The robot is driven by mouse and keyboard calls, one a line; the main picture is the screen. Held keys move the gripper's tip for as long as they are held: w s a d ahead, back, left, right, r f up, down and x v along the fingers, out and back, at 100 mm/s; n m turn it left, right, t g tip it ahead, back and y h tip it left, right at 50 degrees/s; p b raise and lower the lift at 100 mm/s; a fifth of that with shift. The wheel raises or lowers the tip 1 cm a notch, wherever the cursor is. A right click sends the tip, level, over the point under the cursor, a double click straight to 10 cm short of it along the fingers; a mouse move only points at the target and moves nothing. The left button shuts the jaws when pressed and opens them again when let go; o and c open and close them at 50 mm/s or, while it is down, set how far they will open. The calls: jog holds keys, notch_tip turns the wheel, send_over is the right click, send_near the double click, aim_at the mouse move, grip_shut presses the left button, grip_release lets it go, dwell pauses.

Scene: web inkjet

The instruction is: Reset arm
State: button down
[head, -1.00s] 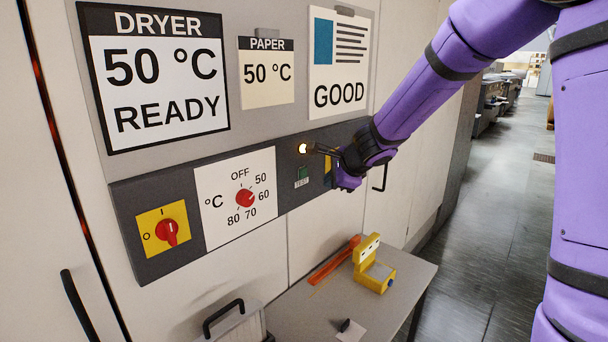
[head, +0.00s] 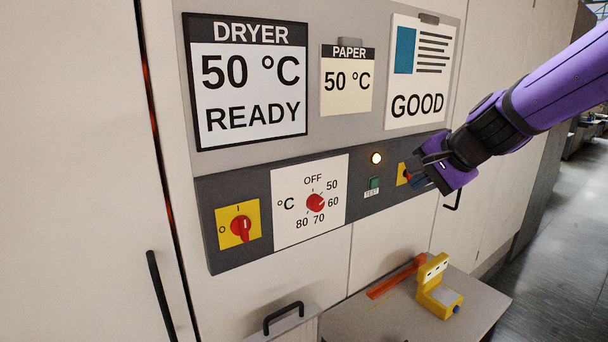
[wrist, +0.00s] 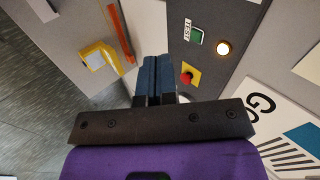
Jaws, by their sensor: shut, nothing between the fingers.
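My gripper (head: 418,174) is at the right end of the dark control strip in the head view, in front of a yellow plate (head: 402,175) that it partly covers. In the wrist view my gripper (wrist: 158,62) has its two blue fingers together with nothing between them. The wrist view shows a red button on the yellow plate (wrist: 190,74), just right of the fingers. The fingers look apart from the panel.
The dryer panel holds a red switch (head: 241,228), a temperature dial (head: 315,203), a green test button (head: 374,183) and a lit lamp (head: 376,158). A low table (head: 365,322) below bears a yellow device (head: 436,290) and an orange strip (head: 397,277). Open floor lies right.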

jog(key=s+d+n+h, duration=0.1)
jog(key=s+d+n, duration=0.1)
jog(key=s, duration=0.6)
jog(key=s+d+r+n+g+h, duration=0.1)
jog(key=s+d+n, duration=0.2)
jog(key=s, duration=0.5)
jog(key=s+d+r+n+g+h, duration=0.1)
jog(key=s+d+n+h, duration=0.1)
jog(key=s+n, duration=0.3)
jog(key=s, duration=0.3)
jog(key=shift+s+d, duration=0.25)
jog(key=shift+d, duration=0.15)
